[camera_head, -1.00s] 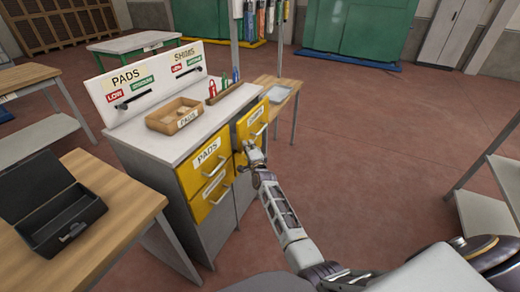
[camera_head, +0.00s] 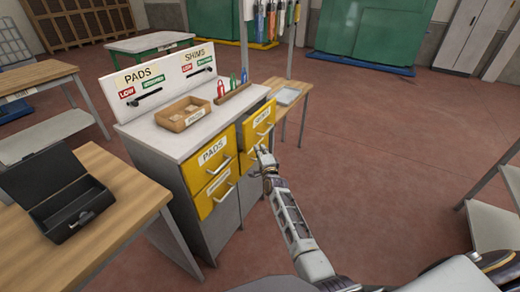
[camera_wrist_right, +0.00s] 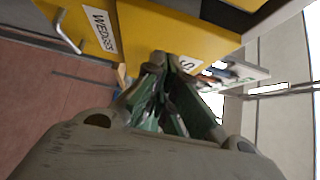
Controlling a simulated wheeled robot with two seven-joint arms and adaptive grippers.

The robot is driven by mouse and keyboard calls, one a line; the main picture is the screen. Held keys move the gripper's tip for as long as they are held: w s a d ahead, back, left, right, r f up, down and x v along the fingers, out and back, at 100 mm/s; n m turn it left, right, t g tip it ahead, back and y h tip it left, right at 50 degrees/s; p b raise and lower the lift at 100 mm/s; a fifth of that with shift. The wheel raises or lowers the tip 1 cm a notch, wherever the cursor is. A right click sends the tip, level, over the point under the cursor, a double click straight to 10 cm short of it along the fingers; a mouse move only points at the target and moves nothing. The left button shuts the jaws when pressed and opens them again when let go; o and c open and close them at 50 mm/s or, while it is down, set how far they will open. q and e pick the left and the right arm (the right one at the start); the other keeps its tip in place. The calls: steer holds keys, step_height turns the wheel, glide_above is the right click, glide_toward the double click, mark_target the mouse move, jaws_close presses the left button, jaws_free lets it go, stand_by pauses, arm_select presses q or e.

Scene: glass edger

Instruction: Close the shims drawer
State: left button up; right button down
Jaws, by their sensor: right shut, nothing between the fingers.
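The shims drawer (camera_head: 261,122) is the yellow upper-right drawer of the grey cabinet, with a white label and a bar handle. Its front stands out from the cabinet, so it is partly open. My right gripper (camera_head: 262,152) is shut and empty, just below the shims drawer's handle, in front of the lower right drawer. In the right wrist view the shut fingers (camera_wrist_right: 165,65) are close to a yellow front bearing a label ending in S (camera_wrist_right: 187,63); I cannot tell whether they touch. My left gripper is not in view.
The pads drawer (camera_head: 211,155) and a drawer below it (camera_head: 215,187) look shut. On the cabinet top stand a wooden tray (camera_head: 183,114) and a holder with coloured tools (camera_head: 233,93). A black open case (camera_head: 58,193) lies on the left table.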

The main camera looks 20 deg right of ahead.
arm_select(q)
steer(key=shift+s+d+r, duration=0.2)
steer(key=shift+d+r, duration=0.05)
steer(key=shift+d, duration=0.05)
arm_select(e)
steer(key=s, duration=0.8)
steer(key=shift+s+a, duration=0.25)
steer(key=shift+r, duration=0.1)
